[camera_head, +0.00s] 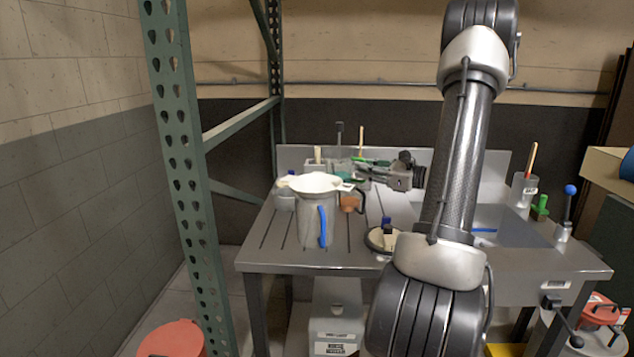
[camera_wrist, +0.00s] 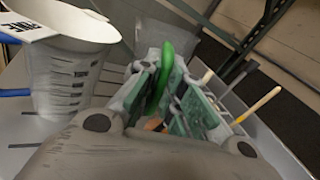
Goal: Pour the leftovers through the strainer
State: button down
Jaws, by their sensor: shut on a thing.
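A clear graduated pitcher (camera_head: 313,228) with a blue handle (camera_head: 323,226) stands upright at the table's left. A white cone strainer (camera_head: 313,183) sits in its top; in the wrist view the strainer (camera_wrist: 62,16) and the graduated pitcher (camera_wrist: 68,82) are at the left. My gripper (camera_head: 366,168) reaches in from the right, behind and right of the pitcher. It is shut on a green handle (camera_wrist: 166,72), with a translucent cup (camera_wrist: 158,38) just beyond it. The cup's contents are hard to make out. My fingers hide part of the handle.
A small cup with brownish-orange contents (camera_head: 350,202) and a dark handle stands right of the pitcher. A round dark-rimmed item (camera_head: 381,240) lies at mid-table. Stick tools (camera_wrist: 258,104) stand at the back. A green rack post (camera_head: 183,150) rises left of the table.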

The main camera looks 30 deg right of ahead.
jog(key=s+a+r+n, duration=0.2)
jog(key=a+r+n, duration=0.1)
jog(key=r+n, duration=0.1)
jog(key=shift+a+r+n, duration=0.2)
jog(key=shift+r+n, duration=0.2)
jog(key=shift+n, duration=0.5)
jog(key=shift+s+a+f+n, duration=0.1)
jog(key=shift+f+n, duration=0.05)
jog(key=shift+n, duration=0.25)
jog(key=shift+r+n, duration=0.45)
jog(key=shift+n, duration=0.45)
dwell(0.3)
jog(key=shift+s+a+f+n, duration=0.1)
jog(key=shift+a+f+n, duration=0.15)
jog(key=shift+n, duration=0.55)
jog(key=shift+s+a+r+n+p, duration=0.1)
jog(key=shift+r+n+p, duration=0.25)
jog(key=shift+n, duration=0.55)
dwell(0.9)
jog(key=shift+s+a+r+n, duration=0.2)
jog(key=shift+s+a+n, duration=0.05)
jog(key=shift+a+n, duration=0.2)
jog(key=shift+s+a+r+n, duration=0.2)
jog(key=shift+s+a+n, duration=0.05)
jog(key=shift+a+n, duration=0.2)
dwell(1.6)
